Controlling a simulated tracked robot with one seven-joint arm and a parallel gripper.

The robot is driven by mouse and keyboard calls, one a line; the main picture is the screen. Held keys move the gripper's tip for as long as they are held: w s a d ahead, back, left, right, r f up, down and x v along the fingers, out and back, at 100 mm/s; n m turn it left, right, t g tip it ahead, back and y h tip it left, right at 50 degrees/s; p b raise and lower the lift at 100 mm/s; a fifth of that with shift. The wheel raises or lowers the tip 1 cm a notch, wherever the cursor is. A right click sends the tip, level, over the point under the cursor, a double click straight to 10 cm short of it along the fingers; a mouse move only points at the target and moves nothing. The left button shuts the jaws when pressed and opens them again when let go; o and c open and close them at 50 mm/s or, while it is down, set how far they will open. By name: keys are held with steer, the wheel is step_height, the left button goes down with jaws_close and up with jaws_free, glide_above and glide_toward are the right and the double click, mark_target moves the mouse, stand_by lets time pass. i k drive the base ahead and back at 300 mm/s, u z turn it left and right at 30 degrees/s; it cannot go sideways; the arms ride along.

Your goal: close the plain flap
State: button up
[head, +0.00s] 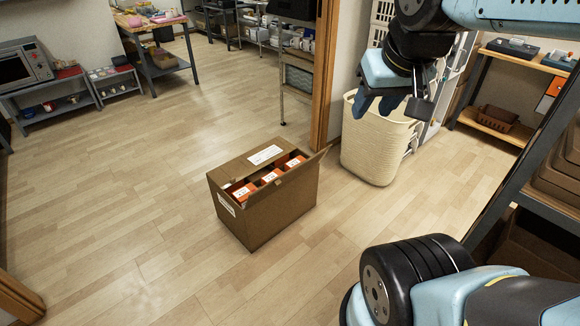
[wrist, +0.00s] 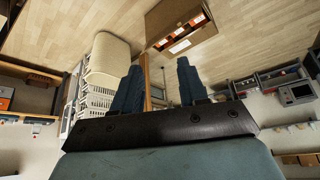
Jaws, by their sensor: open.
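An open cardboard box (head: 280,208) stands upright on the floor and also shows at the top of the wrist view (wrist: 167,14). Its plain flap (head: 290,175) stands raised along the near right rim, seen nearly edge-on. The labelled flap (head: 240,166) bears a white label (head: 265,155) and lies roughly flat over the far side. Several orange-and-white packages (head: 271,176) show in the opening between the flaps. My gripper (head: 391,103) is open and empty, in the air to the upper right of the box and apart from it. Its two fingers also show in the wrist view (wrist: 160,88).
A cream basket (head: 374,145) stands on the floor right of the box, behind my gripper in the head view. A wooden door post (head: 325,75) rises behind the box. A dark shelf rack (head: 530,195) stands at right. The floor left of the box is clear.

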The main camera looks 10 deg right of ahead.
mark_target(256, 197)
steer(key=k, duration=1.05)
steer(key=u, duration=0.7)
steer(key=i, duration=1.5)
steer(key=z, duration=0.35)
